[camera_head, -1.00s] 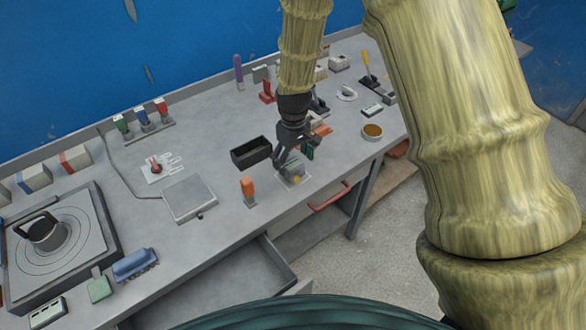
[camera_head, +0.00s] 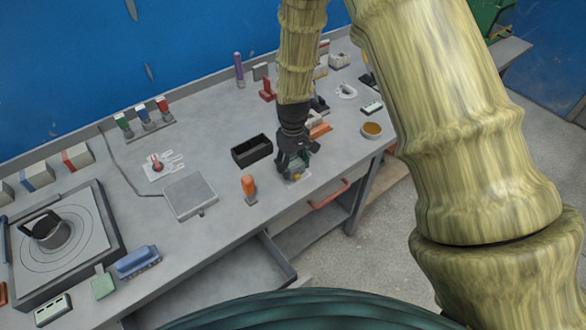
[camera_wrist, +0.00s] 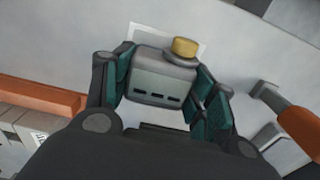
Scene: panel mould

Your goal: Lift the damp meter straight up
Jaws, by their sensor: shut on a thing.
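The damp meter (camera_wrist: 160,78) is a small grey block with dark slots on its face and a yellow round knob at one end. In the wrist view it lies between the two teal-padded fingers of my gripper (camera_wrist: 165,85), which are shut on it. In the head view my gripper (camera_head: 294,168) is low over the front of the bench. A pale square (camera_wrist: 195,28) on the bench lies behind the meter. I cannot tell whether the meter touches it.
An orange-handled tool (camera_head: 249,187) stands close to the left of my gripper, and a black open box (camera_head: 252,150) is behind it. An orange block (camera_head: 320,131) and a cup of amber contents (camera_head: 371,130) are to the right. An open drawer (camera_head: 235,285) juts out in front.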

